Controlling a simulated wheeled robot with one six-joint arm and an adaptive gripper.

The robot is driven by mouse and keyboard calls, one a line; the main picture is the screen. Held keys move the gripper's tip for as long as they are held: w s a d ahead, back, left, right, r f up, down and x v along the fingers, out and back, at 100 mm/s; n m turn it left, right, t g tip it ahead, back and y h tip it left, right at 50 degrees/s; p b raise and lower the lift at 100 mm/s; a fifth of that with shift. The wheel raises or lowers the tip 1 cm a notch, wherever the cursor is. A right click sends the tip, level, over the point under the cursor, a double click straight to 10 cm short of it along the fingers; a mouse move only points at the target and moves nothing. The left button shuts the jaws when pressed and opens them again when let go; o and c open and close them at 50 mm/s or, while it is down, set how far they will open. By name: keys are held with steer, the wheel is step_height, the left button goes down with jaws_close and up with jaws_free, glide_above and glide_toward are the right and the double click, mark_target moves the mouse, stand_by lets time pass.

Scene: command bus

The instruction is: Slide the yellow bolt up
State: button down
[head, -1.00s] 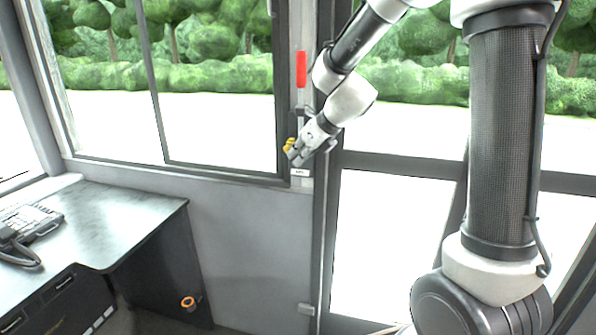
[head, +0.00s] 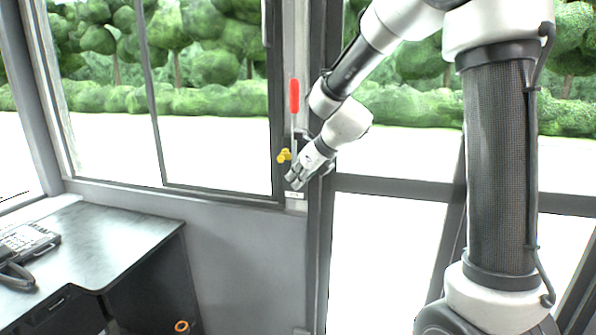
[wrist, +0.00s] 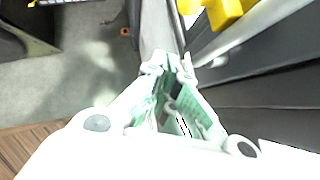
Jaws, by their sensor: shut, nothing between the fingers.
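The yellow bolt (head: 284,156) is on the grey post between the side window and the door, below a red handle. It also shows at the top edge of the wrist view (wrist: 226,12), partly cut off. My gripper (head: 293,183) is shut and empty, its fingertips just below the bolt and slightly to its right. In the wrist view the fingers (wrist: 172,62) come together with nothing between them, and the bolt lies apart from them.
The red handle (head: 294,96) is on the post above the bolt, and a small white label (head: 294,195) is below. A desk (head: 110,240) with a telephone (head: 25,250) stands at left. The glazed door (head: 385,250) is at right.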

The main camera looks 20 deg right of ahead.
steer(key=v, duration=1)
steer(key=s+d+n+g+h, duration=0.1)
steer(key=s+d+n, duration=0.3)
steer(key=s+n, duration=0.5)
steer(key=s+d+f+n+h, duration=0.1)
steer(key=s+d+n, duration=0.3)
steer(key=s+n, duration=0.5)
steer(key=s+d+f+n+g+h, duration=0.1)
steer(key=s+d+n+h, duration=0.1)
steer(key=s+d+n, duration=0.3)
steer(key=s+n, duration=0.4)
steer(key=n, duration=0.2)
steer(key=shift+s+g+h, duration=0.3)
steer(key=shift+h, duration=0.1)
